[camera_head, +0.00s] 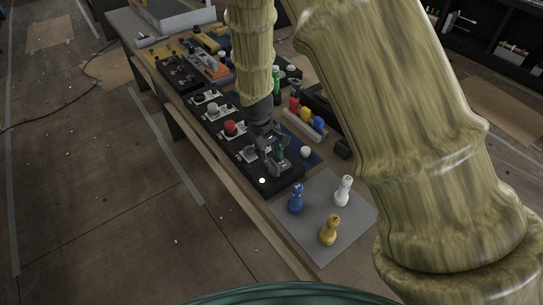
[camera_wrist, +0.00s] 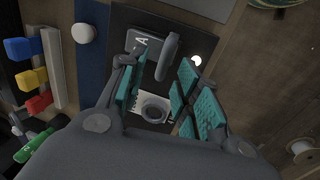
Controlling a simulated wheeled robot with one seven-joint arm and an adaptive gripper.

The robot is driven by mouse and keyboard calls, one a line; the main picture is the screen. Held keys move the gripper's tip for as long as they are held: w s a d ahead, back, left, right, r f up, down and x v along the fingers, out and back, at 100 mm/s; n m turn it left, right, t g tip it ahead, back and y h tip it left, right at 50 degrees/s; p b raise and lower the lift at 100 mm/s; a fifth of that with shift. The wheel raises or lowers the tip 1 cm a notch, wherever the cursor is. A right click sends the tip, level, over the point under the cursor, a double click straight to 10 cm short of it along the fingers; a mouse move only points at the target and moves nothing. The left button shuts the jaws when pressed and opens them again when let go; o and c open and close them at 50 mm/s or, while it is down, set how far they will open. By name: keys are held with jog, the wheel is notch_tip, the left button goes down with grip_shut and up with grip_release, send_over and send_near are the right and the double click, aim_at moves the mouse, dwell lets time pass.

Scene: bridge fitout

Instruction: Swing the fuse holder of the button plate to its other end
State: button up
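The button plate (camera_head: 283,182) is a long black plate on the bench, with red and grey buttons on pale labels. In the wrist view the end of the dark plate (camera_wrist: 120,20) shows a grey tile marked "A" (camera_wrist: 141,40). A grey upright tab (camera_wrist: 168,57), which looks like the fuse holder, stands beside that tile. A grey round ring-like part (camera_wrist: 155,110) on a white label lies nearer. My gripper (camera_head: 271,158) is over the plate's near end. In the wrist view my gripper (camera_wrist: 160,80) is open, its teal pads on either side of the tab, with gaps visible. Contact cannot be told.
A white round spot (camera_head: 262,180) shows near the plate's edge. A grey mat (camera_head: 318,207) holds blue (camera_head: 296,198), white (camera_head: 343,190) and yellow (camera_head: 329,230) pawn-like pieces. A rack with red, yellow and blue pieces (camera_head: 304,124) and a white knob (camera_head: 305,151) stand right of the plate.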

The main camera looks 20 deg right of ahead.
jog(key=shift+s+d+f, duration=0.1)
jog(key=shift+f, duration=0.15)
jog(key=shift+s+f, duration=0.15)
jog(key=shift+s, duration=0.1)
jog(key=shift+s+d+p, duration=0.1)
jog(key=shift+s+p, duration=0.2)
jog(key=shift+s, duration=0.4)
jog(key=shift+w+f, duration=0.6)
jog(key=shift+w, duration=0.15)
jog(key=shift+s+r, duration=0.3)
jog(key=shift+s, duration=0.1)
jog(key=c, duration=0.5)
grip_shut()
